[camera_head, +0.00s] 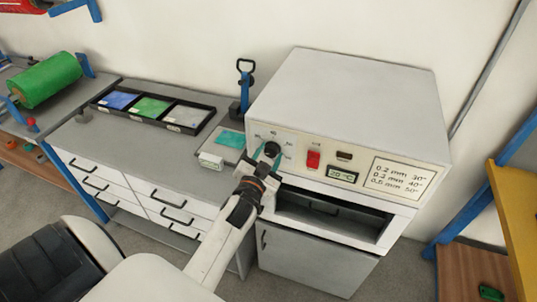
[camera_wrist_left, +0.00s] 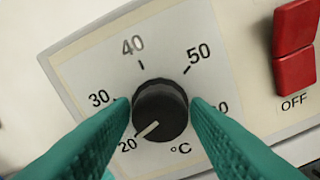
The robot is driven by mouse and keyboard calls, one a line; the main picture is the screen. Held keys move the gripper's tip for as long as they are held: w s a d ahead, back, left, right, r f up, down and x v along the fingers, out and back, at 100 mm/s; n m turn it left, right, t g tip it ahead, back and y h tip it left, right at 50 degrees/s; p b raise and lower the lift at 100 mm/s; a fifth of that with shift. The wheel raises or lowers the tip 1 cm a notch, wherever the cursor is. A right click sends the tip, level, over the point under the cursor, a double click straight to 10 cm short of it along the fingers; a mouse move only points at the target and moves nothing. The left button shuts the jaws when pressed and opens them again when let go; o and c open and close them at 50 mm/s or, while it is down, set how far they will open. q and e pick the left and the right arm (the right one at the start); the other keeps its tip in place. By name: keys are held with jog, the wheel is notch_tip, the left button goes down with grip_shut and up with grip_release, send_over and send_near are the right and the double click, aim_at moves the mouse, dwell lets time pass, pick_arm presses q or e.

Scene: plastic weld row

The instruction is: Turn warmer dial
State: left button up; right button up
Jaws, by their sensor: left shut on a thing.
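The warmer (camera_head: 350,95) is a light grey box on the right of the bench, with a control panel on its front. Its black dial (camera_head: 272,149) shows large in the left wrist view (camera_wrist_left: 160,108), with marks from 20 to 50 and one partly hidden number. The dial's pale pointer line points to the lower left, near 20. My left gripper (camera_head: 265,157) is at the panel, its teal fingers shut on the dial from both sides, as the left wrist view (camera_wrist_left: 160,112) also shows. My right gripper is not in view.
A red switch (camera_head: 313,159) sits right of the dial; OFF is printed below it in the wrist view. A small display (camera_head: 342,175) reads about 20 °C. A label (camera_head: 401,180) lists thicknesses and temperatures. A black tray (camera_head: 152,109) with coloured sheets lies left. An open slot is below the panel.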

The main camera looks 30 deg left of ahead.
pick_arm(q)
jog(key=m, duration=0.5)
jog(key=shift+m+p, duration=0.3)
jog(key=shift+p, duration=0.05)
jog(key=m, duration=0.5)
jog(key=shift+m, duration=0.3)
jog(key=m+p, duration=0.1)
jog(key=m, duration=0.9)
jog(key=shift+p, duration=0.3)
jog(key=shift+f, duration=0.1)
jog(key=o, duration=1)
